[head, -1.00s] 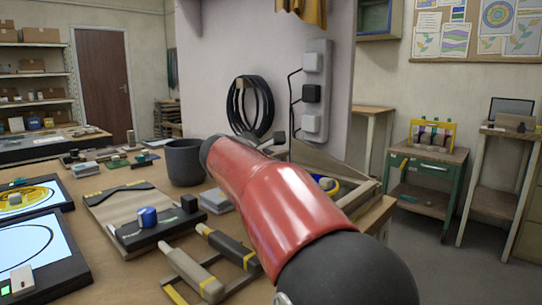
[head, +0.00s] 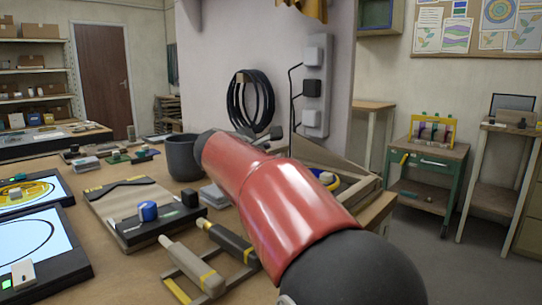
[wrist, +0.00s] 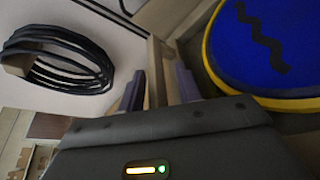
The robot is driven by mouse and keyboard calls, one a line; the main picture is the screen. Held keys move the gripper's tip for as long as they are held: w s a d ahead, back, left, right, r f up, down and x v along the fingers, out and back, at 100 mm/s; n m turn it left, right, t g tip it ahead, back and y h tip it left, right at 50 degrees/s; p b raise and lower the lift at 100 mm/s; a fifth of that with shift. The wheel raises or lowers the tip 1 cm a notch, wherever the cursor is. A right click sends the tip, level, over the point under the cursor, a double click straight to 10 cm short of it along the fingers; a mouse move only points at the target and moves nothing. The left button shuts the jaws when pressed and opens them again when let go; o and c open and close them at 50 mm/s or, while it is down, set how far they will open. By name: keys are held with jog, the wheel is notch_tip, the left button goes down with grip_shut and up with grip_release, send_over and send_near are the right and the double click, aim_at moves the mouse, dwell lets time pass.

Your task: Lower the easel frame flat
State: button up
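The wooden easel frame (head: 368,190) is partly hidden behind my red arm at the right end of the bench in the head view. A sloped wooden side piece shows there; I cannot tell the full tilt. A blue disc with a yellow rim (wrist: 268,45) and a black zigzag lies within the frame in the wrist view; a small part shows in the head view (head: 328,178). My gripper (wrist: 160,90) has its fingers apart, one on each side of a wooden bar (wrist: 156,75). Contact with the bar is not clear.
A coiled black cable (head: 250,103) and a socket strip (head: 316,88) are on the wall behind. A dark pot (head: 182,157), a board with a clamp (head: 135,208) and glowing panels (head: 28,245) occupy the bench. A green cart (head: 430,165) stands at the right.

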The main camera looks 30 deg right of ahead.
jog(key=v, duration=0.6)
jog(key=shift+s+a, duration=0.1)
jog(key=shift+s, duration=0.05)
